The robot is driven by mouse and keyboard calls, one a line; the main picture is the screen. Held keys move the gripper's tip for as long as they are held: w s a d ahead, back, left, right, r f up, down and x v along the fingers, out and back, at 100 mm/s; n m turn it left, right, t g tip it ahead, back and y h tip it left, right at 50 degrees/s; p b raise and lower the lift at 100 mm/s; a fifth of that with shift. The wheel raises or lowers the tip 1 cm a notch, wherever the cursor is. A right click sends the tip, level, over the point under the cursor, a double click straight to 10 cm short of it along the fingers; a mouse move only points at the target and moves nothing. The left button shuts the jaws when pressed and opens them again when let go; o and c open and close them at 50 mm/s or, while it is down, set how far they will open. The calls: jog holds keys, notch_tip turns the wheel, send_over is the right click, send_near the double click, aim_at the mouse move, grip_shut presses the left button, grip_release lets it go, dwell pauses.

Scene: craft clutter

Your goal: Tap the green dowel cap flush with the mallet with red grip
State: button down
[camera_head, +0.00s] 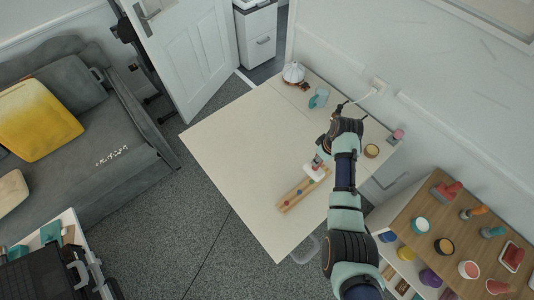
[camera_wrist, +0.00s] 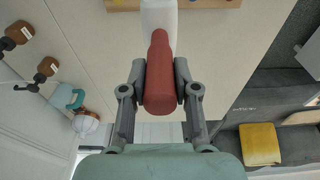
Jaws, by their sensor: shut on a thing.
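My gripper (camera_head: 321,158) is over the right part of the table; it also shows in the wrist view (camera_wrist: 161,85). It is shut on the red grip of the mallet (camera_wrist: 160,72), with one finger on each side. The mallet's pale head (camera_head: 315,173) is over the upper end of a wooden strip (camera_head: 292,200) in the head view. Whether the head touches the strip cannot be told. Several small coloured caps stand along the strip. They are too small to tell which is green, and the mallet hides part of the strip.
On the table (camera_head: 235,135) are a white cone-shaped thing (camera_head: 293,72), a teal thing (camera_head: 319,98), a round tub (camera_head: 371,151) and a pink-topped thing (camera_head: 397,134). A wooden-topped shelf (camera_head: 455,215) with tools and tubs stands at the lower right. The table's left half is clear.

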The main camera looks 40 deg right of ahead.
aim_at(319, 169)
jog(key=shift+s+d+f, duration=0.15)
jog(key=shift+s+d, duration=0.1)
jog(key=shift+s, duration=0.1)
jog(key=shift+s+d, duration=0.15)
jog(key=shift+p, duration=0.3)
notch_tip(319, 169, down, 6)
jog(key=b, duration=0.4)
jog(key=shift+f+b, duration=0.35)
jog(key=shift+b, duration=0.1)
jog(key=shift+f, duration=0.1)
